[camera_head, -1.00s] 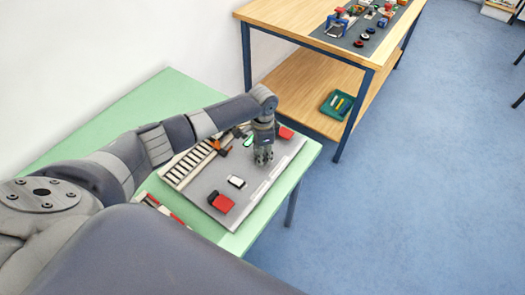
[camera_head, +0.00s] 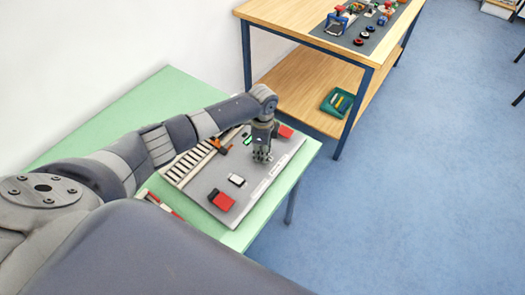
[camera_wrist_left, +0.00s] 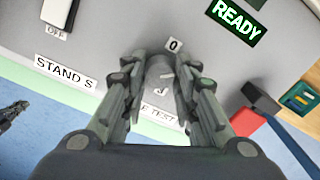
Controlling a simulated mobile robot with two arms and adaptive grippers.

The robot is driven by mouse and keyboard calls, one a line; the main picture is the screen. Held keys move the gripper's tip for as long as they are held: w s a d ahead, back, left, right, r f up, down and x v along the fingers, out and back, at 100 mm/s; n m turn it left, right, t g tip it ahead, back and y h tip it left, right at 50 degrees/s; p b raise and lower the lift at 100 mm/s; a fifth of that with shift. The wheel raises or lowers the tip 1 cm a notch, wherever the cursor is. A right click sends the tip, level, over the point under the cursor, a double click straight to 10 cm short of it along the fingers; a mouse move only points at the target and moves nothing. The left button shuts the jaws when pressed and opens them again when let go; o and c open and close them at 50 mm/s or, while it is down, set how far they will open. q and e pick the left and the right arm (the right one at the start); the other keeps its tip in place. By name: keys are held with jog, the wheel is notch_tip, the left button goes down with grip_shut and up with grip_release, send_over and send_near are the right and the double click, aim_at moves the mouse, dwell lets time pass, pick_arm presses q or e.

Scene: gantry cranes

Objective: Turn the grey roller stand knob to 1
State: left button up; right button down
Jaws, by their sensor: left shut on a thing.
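The grey knob (camera_wrist_left: 160,74) shows between my fingers in the left wrist view, on the grey panel (camera_wrist_left: 110,35). A "0" label (camera_wrist_left: 174,45) is just above it. A small pale mark on or beside the knob is too blurred to read, and no clear "1" shows. My left gripper (camera_wrist_left: 160,80) is shut on the knob, one finger on each side. In the head view my left gripper (camera_head: 262,155) points down at the panel and hides the knob.
A green "READY" display (camera_wrist_left: 237,22) and a white switch marked "OFF" (camera_wrist_left: 58,12) are on the panel. Red blocks (camera_head: 221,201) sit at its edge. The panel lies on a green table (camera_head: 110,105). A wooden bench (camera_head: 300,75) stands behind, with open blue floor to the right.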

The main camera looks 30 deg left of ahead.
pick_arm(q)
jog(key=o, duration=1)
jog(key=shift+o, duration=0.2)
notch_tip(320, 180, up, 12)
dwell(0.4)
